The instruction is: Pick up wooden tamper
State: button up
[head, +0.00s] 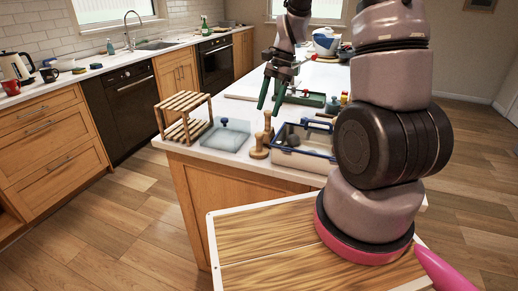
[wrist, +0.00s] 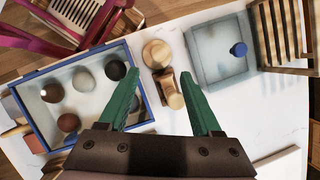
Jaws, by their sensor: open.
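The nearer one (head: 259,149), with a round base, also shows in the wrist view (wrist: 157,53). My gripper (head: 270,107) has green fingers pointing down, above and behind these pieces. In the wrist view my gripper (wrist: 159,76) is open and empty, and the wooden pieces appear between its fingers.
A blue-rimmed bin (wrist: 33,131) with several round lumps stands beside the pieces. On the other side are a grey-blue tray (head: 226,137) with a blue knob and a wooden slatted rack (head: 182,102).

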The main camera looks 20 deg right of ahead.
aim_at(261, 139)
jog(key=x, duration=0.7)
jog(key=shift+w+d+f, duration=0.1)
jog(key=shift+w+d, duration=0.05)
jog(key=shift+s+x, duration=0.1)
jog(key=shift+x, duration=1.25)
jog(key=shift+s+x, duration=0.15)
jog(key=shift+x, duration=1.25)
jog(key=shift+d, duration=0.1)
grip_shut()
jog(key=shift+s, duration=0.2)
